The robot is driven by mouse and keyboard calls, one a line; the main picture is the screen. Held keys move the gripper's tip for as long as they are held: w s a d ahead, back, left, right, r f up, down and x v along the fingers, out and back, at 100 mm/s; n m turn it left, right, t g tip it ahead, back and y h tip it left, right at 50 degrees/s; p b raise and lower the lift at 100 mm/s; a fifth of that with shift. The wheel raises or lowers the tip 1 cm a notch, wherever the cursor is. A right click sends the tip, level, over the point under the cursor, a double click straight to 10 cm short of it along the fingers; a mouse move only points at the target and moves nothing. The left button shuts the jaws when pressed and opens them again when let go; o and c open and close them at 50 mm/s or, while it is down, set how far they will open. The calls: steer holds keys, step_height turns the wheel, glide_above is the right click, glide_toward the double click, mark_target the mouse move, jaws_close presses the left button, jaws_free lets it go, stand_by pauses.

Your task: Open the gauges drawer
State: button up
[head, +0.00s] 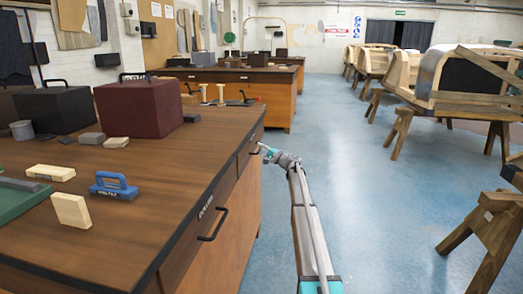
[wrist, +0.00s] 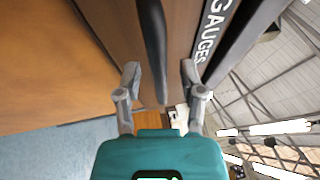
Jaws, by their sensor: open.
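The gauges drawer (wrist: 180,35) shows its white GAUGES label (wrist: 208,38) in the wrist view. Its black bar handle (wrist: 153,45) runs between my open fingers, with no clear contact. In the head view, my gripper (head: 264,149) is at the far drawer front (head: 247,152) on the bench's aisle side, and that front looks flush with the bench. My gripper also shows in the wrist view (wrist: 160,73), both fingers apart on either side of the handle. In the head view the gripper partly hides the far handle.
A nearer drawer with a black handle (head: 213,226) is on the same bench (head: 150,240). On top are a blue tool (head: 113,187), pale blocks (head: 71,210) and a dark red box (head: 140,105). The blue floor (head: 350,190) is clear; wooden trestles (head: 490,240) stand right.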

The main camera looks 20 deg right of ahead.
jaws_close()
stand_by(0.3)
